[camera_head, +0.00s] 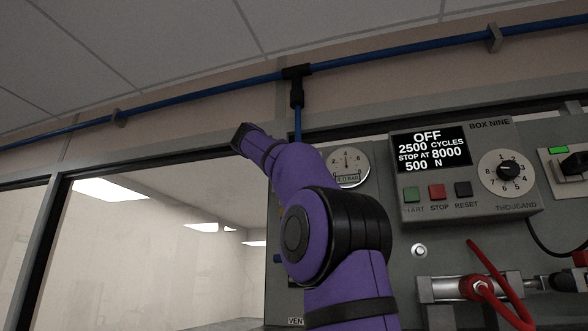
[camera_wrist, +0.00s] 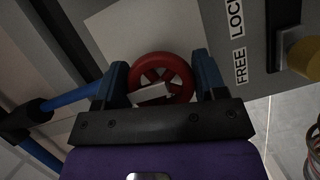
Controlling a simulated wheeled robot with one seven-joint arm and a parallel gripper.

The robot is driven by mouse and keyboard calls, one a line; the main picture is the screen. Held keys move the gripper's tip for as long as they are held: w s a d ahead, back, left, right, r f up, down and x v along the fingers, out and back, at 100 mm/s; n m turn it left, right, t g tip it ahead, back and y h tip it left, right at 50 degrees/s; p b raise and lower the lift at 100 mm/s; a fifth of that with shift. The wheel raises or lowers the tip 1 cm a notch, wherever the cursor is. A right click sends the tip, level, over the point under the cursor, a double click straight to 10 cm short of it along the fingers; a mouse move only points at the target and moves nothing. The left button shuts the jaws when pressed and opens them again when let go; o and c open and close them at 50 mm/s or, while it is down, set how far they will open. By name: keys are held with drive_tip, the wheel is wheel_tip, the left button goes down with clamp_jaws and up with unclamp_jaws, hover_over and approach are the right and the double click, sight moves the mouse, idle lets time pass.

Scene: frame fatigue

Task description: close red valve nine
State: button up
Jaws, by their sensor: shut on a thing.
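The red valve (camera_wrist: 186,75) is a round spoked handwheel in the upper middle of the wrist view. My gripper (camera_wrist: 158,72) has one dark blue finger on each side of the wheel and is shut on its rim. A pale tag or bar (camera_wrist: 152,94) crosses the lower part of the wheel. In the head view my purple arm stands in front of the panel, and neither the valve nor my fingertips can be made out.
The control box (camera_head: 463,170) reads OFF, 2500 cycles, stop at 8000. A pressure gauge (camera_head: 349,165) is left of it. A blue pipe (camera_head: 200,91) runs overhead with a drop behind my arm. A yellow knob (camera_wrist: 302,58) sits beside FREE and LOCK labels.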

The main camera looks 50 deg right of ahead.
drive_tip(key=shift+f, duration=0.1)
drive_tip(key=o, duration=0.9)
drive_tip(key=a, duration=0.7)
drive_tip(key=a+r, duration=0.1)
drive_tip(key=a, duration=0.2)
drive_tip(key=shift+a, duration=0.4)
